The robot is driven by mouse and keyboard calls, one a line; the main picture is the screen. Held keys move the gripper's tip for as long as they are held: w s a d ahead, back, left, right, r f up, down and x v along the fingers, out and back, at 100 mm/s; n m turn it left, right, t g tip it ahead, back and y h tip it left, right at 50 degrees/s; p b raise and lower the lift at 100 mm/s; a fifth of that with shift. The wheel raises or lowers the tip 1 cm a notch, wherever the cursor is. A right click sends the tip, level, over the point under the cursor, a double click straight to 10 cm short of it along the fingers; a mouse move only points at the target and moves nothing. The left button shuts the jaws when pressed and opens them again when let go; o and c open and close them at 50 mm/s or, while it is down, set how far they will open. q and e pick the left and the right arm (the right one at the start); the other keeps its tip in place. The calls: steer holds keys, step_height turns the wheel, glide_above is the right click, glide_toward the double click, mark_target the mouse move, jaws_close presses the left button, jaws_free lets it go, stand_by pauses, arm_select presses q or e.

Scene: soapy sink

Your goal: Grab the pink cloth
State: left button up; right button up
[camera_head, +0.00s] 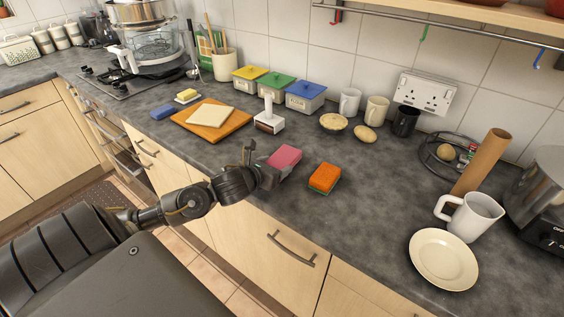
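The pink cloth (286,156) looks like a small folded pink block. It lies on the grey worktop near its front edge, left of an orange sponge. My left gripper (262,164) reaches in from the left, at the cloth's near left side. Dark gripper parts overlap the cloth's lower left edge in the picture. I cannot tell whether they touch it or whether the fingers are open or shut. My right gripper is not in view.
An orange-and-green sponge (324,178) lies just right of the cloth. A white-handled brush (269,119) stands behind it. An orange board (211,120) lies at left; a cream plate (443,259) and white jug (470,217) stand at right. The worktop between sponge and plate is clear.

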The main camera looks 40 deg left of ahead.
mark_target(272, 156)
arm_select(q)
steer(key=c, duration=0.3)
steer(key=shift+r, duration=0.15)
steer(key=shift+r, duration=0.25)
steer(key=r, duration=0.3)
steer(key=shift+s+r+p, duration=0.15)
steer(key=shift+s+p, duration=0.15)
steer(key=shift+p, duration=0.05)
steer(key=w+a+r+p+v, duration=0.1)
steer(key=r+p+v, duration=0.1)
steer(key=p+v, duration=1.2)
steer(key=shift+s+d+r, duration=0.2)
steer(key=shift+s+r, duration=0.55)
